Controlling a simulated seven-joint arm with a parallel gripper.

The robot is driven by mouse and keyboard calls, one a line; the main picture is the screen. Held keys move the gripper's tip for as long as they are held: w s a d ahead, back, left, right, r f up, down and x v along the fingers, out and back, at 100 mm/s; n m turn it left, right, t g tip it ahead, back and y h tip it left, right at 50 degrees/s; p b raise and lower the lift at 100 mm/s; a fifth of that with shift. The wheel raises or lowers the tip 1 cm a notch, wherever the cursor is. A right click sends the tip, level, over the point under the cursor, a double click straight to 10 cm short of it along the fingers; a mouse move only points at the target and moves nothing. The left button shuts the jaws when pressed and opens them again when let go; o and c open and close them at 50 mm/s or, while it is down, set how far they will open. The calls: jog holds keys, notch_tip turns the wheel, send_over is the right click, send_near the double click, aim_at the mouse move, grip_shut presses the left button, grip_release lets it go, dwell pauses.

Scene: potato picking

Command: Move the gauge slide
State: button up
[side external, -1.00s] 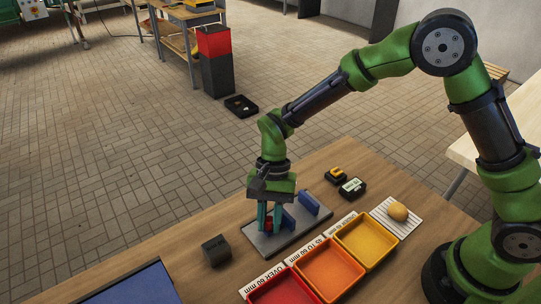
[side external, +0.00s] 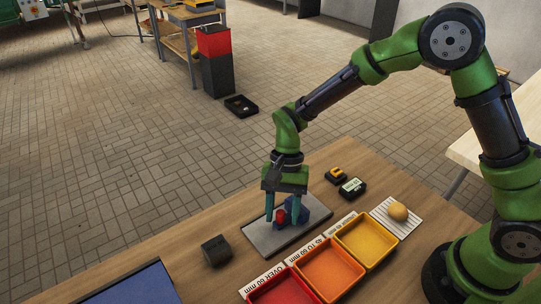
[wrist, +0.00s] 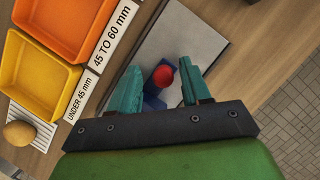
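The gauge is a grey plate (side external: 262,238) with blue upright jaws (side external: 318,212) and a red-knobbed slide (side external: 281,216). The slide is close to the fixed blue jaw at the plate's far right end; whether they touch is hidden. In the wrist view the red knob (wrist: 163,76) stands between my fingers, with some blue showing around it. My gripper (side external: 283,219) is low over the plate, its two teal fingers spread on either side of the knob. In the wrist view there are gaps between my gripper's fingers (wrist: 160,88) and the knob.
Red (side external: 284,292), orange (side external: 330,271) and yellow (side external: 366,240) trays stand in front with size labels. A potato (side external: 398,211) lies on a striped white pad. A dark block (side external: 216,250) sits left of the plate. A display box (side external: 352,187) and small yellow-black item (side external: 336,175) stand behind.

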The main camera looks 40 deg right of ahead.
jog(key=v, duration=1.6)
jog(key=shift+r, duration=0.4)
jog(key=s+d+r+n+t, duration=0.2)
jog(key=s+d+t, duration=0.3)
jog(key=s, duration=0.3)
jog(key=s+d+r+n+t+h, duration=0.1)
jog(key=s+d+r+n+t, duration=0.2)
jog(key=s, duration=0.5)
jog(key=d+r+t, duration=0.1)
jog(key=d+t, duration=0.1)
jog(key=d, duration=0.1)
jog(key=shift+d+r, duration=0.15)
jog(key=shift+d, duration=0.15)
